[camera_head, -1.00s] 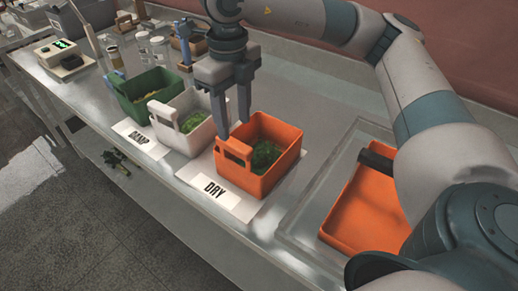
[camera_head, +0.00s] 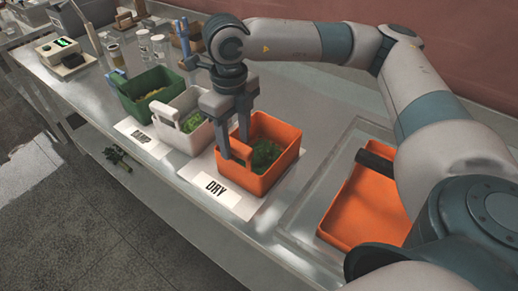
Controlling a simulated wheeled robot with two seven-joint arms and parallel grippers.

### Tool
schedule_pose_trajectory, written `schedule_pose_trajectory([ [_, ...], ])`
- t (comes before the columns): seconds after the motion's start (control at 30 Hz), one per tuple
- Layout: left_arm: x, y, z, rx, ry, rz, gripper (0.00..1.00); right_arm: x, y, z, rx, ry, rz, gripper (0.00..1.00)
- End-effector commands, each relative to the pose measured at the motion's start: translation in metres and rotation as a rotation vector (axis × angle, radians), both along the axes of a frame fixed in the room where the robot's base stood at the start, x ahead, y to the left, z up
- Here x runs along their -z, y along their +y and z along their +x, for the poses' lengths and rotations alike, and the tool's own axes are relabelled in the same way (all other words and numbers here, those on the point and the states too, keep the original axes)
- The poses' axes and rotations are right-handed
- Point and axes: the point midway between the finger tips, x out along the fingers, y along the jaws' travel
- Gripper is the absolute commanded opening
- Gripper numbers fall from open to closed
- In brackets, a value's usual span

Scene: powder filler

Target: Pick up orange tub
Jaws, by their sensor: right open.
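The orange tub (camera_head: 273,182) stands upright on a white card marked DRY, with green leafy stuff (camera_head: 265,153) inside and a handle at its left front. My right gripper (camera_head: 235,147) is open, pointing down at the tub's left side by the handle. One finger is at the handle's left end and the other is near the left rim. I cannot tell whether they touch the tub. The fingers cover part of the handle and left wall. My left gripper is not in view.
A white tub (camera_head: 190,140) and a green tub (camera_head: 150,110) stand left of the orange tub, close to my right gripper. A card marked DAMP (camera_head: 143,137) lies in front. An orange tray (camera_head: 360,215) lies at right. Jars (camera_head: 146,45) stand behind.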

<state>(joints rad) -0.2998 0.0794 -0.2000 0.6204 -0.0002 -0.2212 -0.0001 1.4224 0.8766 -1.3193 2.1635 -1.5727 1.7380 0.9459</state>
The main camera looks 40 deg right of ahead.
Motion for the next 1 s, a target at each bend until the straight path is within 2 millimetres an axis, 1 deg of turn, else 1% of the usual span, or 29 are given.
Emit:
schedule_pose_trajectory([
  [0.03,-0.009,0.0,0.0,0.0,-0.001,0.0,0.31,0.001,0.001,0.0,0.0,0.003,0.0,0.44],
  [0.1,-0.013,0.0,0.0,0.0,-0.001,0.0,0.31,0.011,0.001,0.0,0.0,0.004,-0.001,0.44],
  [0.2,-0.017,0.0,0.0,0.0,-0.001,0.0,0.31,0.023,0.001,0.0,0.0,0.003,-0.001,0.44],
  [0.3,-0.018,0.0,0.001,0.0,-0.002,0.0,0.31,0.03,0.001,0.001,0.0,0.0,0.001,0.44],
  [0.77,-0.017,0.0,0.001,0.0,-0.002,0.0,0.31,0.032,0.001,0.001,0.0,-0.001,0.0,0.44],
  [0.8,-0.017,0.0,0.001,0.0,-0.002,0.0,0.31,0.032,0.001,0.001,0.0,-0.001,0.0,0.41],
  [0.97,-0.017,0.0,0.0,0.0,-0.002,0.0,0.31,0.032,0.001,0.001,0.0,-0.001,0.0,0.03],
  [1.0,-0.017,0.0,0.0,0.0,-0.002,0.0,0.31,0.032,0.001,0.001,0.0,-0.001,0.0,0.0],
])
